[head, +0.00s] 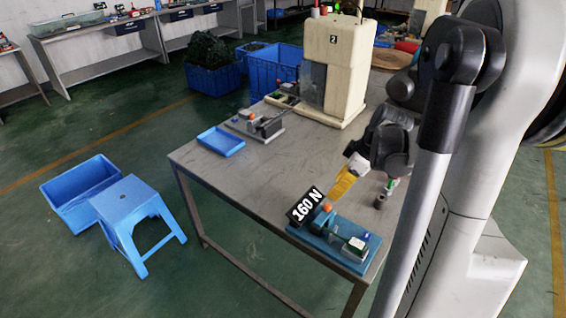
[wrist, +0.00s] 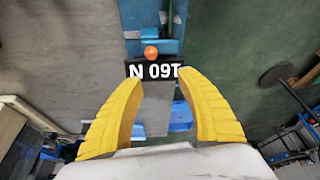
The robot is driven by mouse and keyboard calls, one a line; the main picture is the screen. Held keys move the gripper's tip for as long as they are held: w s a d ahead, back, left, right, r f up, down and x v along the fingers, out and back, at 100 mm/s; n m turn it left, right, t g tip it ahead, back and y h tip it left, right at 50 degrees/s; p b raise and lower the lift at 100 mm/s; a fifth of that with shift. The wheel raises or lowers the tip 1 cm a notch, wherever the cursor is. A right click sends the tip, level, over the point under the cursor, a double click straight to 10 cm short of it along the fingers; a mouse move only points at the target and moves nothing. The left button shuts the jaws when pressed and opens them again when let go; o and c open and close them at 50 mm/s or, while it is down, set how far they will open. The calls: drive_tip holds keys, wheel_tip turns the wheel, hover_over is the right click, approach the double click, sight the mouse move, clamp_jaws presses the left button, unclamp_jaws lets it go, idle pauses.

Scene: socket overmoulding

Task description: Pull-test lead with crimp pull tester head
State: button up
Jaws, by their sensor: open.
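The crimp pull tester is a blue-based bench unit (head: 318,243) at the table's front right corner. It carries a black sign reading "160 N" (head: 305,206), an orange knob (head: 327,207) and a pale block with green at its right end. My gripper (head: 338,193) has yellow fingers and is just behind the tester. In the wrist view my gripper (wrist: 159,80) is open, with nothing between the fingers. I cannot make out the lead.
A small upright dark, green and red item (head: 385,193) stands right of my gripper. A blue tray (head: 221,142) and a grey fixture (head: 256,125) are at the table's far left. A cream machine marked 2 (head: 334,60) stands behind. The table's middle (head: 265,175) is clear.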

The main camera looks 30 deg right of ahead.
sight(329, 206)
drive_tip(key=shift+n, duration=0.4)
drive_tip(key=b+x, duration=0.1)
drive_tip(key=x, duration=0.2)
drive_tip(key=d+b+x, duration=0.1)
drive_tip(key=x, duration=0.3)
drive_tip(key=s+d+b+x, duration=0.1)
drive_tip(key=b+x, duration=0.1)
drive_tip(key=x, duration=0.2)
drive_tip(key=shift+w+f, duration=0.1)
drive_tip(key=shift+f, duration=0.5)
drive_tip(key=shift+y, duration=0.3)
clamp_jaws()
